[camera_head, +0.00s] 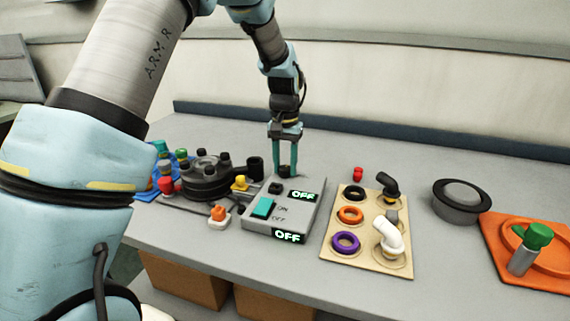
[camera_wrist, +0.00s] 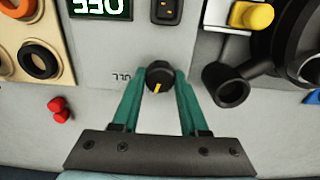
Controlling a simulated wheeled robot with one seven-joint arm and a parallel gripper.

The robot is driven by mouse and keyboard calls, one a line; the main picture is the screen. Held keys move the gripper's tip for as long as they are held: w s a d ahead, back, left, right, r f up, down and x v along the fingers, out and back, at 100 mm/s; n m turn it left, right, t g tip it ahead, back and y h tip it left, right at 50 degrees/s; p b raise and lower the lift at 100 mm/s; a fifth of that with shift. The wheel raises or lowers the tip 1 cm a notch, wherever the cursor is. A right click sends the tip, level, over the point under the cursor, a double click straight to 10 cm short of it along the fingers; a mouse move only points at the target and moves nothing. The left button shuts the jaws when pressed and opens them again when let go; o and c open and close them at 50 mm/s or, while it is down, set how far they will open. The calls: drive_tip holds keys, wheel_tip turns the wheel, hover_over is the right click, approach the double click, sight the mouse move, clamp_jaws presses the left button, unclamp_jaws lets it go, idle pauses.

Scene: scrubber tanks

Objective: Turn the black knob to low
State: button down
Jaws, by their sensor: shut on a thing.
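The black knob (camera_wrist: 159,77) sits on the grey control box (camera_head: 312,220), near the box's far edge. A yellow mark shows on the knob in the wrist view. My gripper (camera_head: 286,170) reaches down to the knob with its teal fingers on either side of it. In the wrist view my gripper (camera_wrist: 160,82) is shut on the knob. Small lettering beside the knob is partly hidden and hard to read. The box has two lit displays reading OFF, a teal switch (camera_head: 263,207) and a small black switch (camera_head: 276,188).
Left of the box stand a black round device (camera_head: 205,180) and a yellow knob (camera_head: 240,183). Right of it lies a beige board (camera_head: 340,255) with rings and pipe elbows. A dark round container (camera_head: 458,205) and an orange plate (camera_head: 500,262) lie farther right.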

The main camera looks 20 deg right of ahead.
sight(285, 167)
drive_tip(key=shift+n, duration=1.5)
drive_tip(key=shift+c, duration=2.2)
unclamp_jaws()
wheel_tip(285, 167, up, 11)
drive_tip(key=b, duration=0.1)
drive_tip(key=shift+f, duration=0.1)
